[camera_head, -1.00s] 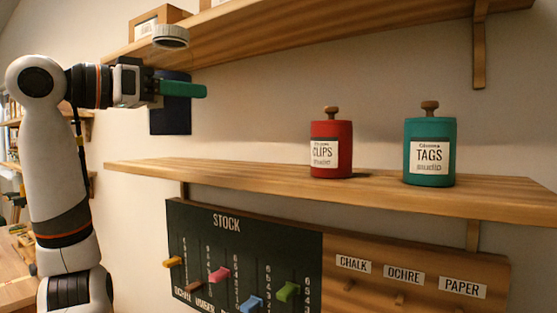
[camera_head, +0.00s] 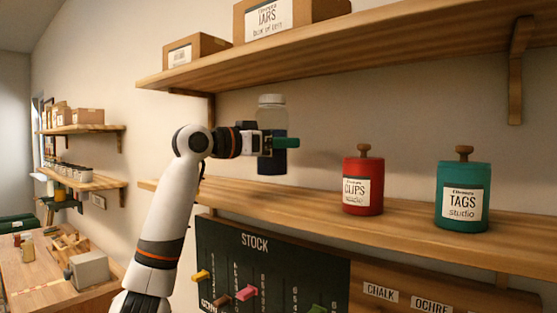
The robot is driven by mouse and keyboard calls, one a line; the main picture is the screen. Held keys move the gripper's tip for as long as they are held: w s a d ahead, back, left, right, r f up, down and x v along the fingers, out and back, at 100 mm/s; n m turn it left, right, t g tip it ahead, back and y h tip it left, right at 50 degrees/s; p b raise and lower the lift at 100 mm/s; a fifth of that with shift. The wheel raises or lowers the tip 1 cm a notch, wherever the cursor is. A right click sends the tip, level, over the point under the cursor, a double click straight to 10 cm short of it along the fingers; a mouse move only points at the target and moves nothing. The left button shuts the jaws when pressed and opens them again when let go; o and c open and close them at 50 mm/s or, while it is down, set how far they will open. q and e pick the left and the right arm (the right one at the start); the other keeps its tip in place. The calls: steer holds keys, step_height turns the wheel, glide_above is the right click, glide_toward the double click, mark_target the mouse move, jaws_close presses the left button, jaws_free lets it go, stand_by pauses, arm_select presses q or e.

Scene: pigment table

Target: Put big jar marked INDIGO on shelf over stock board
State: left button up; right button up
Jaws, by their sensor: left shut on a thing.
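My left gripper (camera_head: 279,143) is shut on a big jar (camera_head: 272,165) with a pale lid, a clear upper part and dark blue contents. The jar is upright, and no label on it can be read from here. It hangs in front of the wall, between the upper shelf and the shelf over the stock board (camera_head: 300,207). Its base appears just above that shelf's left part; whether it is fully over the wood is hard to tell. The stock board (camera_head: 222,245) is below the shelf. My right gripper is not in view.
A red CLIPS jar (camera_head: 362,186) and a teal TAGS jar (camera_head: 463,195) stand on the same shelf to the right. Its left part looks bare. The upper shelf (camera_head: 340,52) with boxes overhangs. A workbench (camera_head: 50,275) is at lower left.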

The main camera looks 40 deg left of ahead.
mark_target(277, 163)
arm_select(q)
steer(key=shift+s+a+f, duration=0.1)
steer(key=shift+s+f, duration=0.05)
steer(key=shift+f, duration=0.35)
step_height(277, 163, down, 3)
steer(key=shift+r, duration=0.1)
steer(key=shift+w+f, duration=0.2)
steer(key=shift+f, duration=0.05)
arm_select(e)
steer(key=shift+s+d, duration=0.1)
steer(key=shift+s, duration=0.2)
arm_select(q)
steer(key=shift+f, duration=0.15)
steer(key=o, duration=1.3)
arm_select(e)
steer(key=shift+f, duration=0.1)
arm_select(q)
steer(key=shift+s, duration=0.15)
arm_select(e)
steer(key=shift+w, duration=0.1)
